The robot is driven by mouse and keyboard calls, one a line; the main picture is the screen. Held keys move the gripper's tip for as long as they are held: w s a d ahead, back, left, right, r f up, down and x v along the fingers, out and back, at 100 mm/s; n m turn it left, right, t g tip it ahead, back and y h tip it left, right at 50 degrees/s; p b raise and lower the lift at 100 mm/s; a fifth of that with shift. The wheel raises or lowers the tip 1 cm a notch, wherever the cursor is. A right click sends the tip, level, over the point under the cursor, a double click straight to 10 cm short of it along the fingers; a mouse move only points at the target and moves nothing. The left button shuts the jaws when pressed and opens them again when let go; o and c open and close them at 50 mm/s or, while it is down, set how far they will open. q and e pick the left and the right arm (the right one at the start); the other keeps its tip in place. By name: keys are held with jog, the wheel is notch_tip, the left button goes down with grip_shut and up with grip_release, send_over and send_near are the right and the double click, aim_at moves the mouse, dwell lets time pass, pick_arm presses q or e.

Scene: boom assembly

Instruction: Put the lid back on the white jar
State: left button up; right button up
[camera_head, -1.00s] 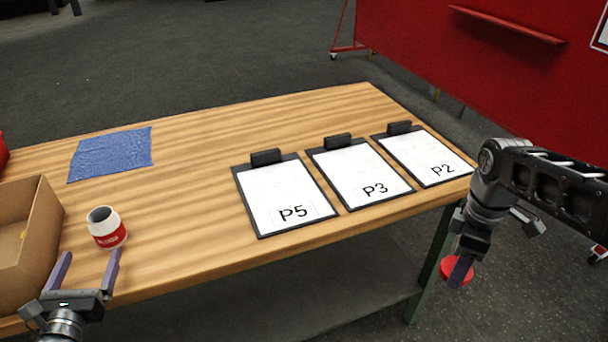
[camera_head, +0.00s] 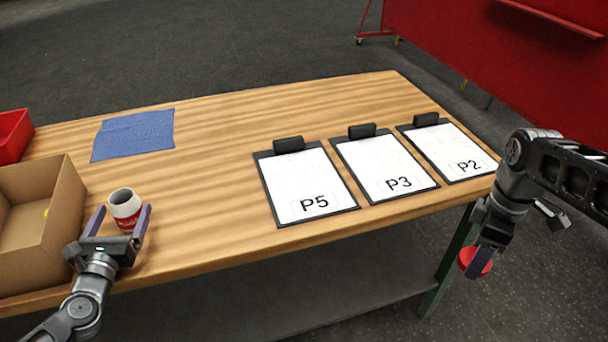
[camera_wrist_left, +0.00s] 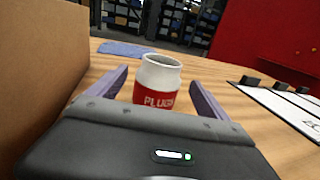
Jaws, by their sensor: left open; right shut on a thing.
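The white jar (camera_head: 125,208) with a red label stands upright and open-topped on the table, right of the cardboard box. My left gripper (camera_head: 121,218) is open, with its fingers reaching to either side of the jar. In the left wrist view the jar (camera_wrist_left: 158,82) stands between the two spread fingers (camera_wrist_left: 160,92), with gaps on both sides. My right gripper (camera_head: 483,262) is shut on the red lid (camera_head: 475,262) and holds it off the table's right front edge, above the floor.
A cardboard box (camera_head: 62,208) stands close left of the left gripper. A red bin (camera_head: 14,135) and a blue cloth (camera_head: 134,135) lie further back. Clipboards P5 (camera_head: 305,185), P3 (camera_head: 385,165) and P2 (camera_head: 450,150) lie at the right. The table (camera_head: 215,165) between cloth and P5 is clear.

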aim_at(130, 196)
pick_arm(q)
jog(key=shift+w, duration=0.4)
jog(key=shift+w+a+p, duration=0.2)
jog(key=shift+w+p, duration=0.05)
jog(key=shift+w, duration=1.05)
jog(key=shift+w+a+p, duration=0.15)
jog(key=shift+w+p, duration=0.1)
jog(key=shift+w, duration=1.05)
jog(key=c, duration=1.5)
